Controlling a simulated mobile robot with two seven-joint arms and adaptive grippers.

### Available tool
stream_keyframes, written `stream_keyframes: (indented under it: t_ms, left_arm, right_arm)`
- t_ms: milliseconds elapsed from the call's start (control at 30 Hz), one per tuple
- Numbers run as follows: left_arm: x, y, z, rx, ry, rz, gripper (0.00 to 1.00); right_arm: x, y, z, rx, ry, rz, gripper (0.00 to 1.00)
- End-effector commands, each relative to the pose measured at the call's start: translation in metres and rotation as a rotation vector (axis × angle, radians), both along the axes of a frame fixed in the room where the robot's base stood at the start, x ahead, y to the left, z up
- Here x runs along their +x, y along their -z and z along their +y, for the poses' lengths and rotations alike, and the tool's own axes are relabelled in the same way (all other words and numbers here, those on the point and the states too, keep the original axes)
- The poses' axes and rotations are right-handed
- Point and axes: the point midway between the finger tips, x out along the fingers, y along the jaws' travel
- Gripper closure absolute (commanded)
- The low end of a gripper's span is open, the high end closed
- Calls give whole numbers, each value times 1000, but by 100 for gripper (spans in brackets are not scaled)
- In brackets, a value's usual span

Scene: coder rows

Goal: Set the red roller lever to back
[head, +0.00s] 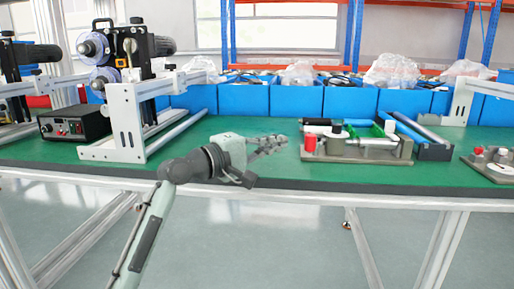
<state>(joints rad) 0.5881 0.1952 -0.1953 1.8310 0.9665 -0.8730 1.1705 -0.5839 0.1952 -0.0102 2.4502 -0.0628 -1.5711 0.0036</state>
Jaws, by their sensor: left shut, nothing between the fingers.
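From this view I cannot tell which way the lever is set. My left gripper (284,141) is shut and empty. It shows just left of the red piece, over the bench, with a small gap between them in the picture. My right gripper is not in view.
A white-framed roller machine (125,125) and a black control box (75,123) stand at left. Blue bins (295,100) line the back. Another fixture (490,165) sits at the right edge.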

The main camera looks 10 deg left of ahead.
Motion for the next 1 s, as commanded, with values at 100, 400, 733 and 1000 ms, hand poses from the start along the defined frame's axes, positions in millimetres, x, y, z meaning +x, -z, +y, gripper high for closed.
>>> stream_keyframes:
  t_ms: [100, 400, 733, 1000]
  left_arm:
    - [-2, 0, -20, -2, 4, -1, 100]
    - [-2, 1, -35, -1, 2, 1, 100]
    - [-2, 0, -35, -1, 3, 1, 100]
    - [-2, 0, -43, 0, 14, 0, 100]
  right_arm:
    - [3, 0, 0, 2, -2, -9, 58]
    - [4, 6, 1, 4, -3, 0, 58]
    - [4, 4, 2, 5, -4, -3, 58]
    - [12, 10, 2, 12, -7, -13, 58]
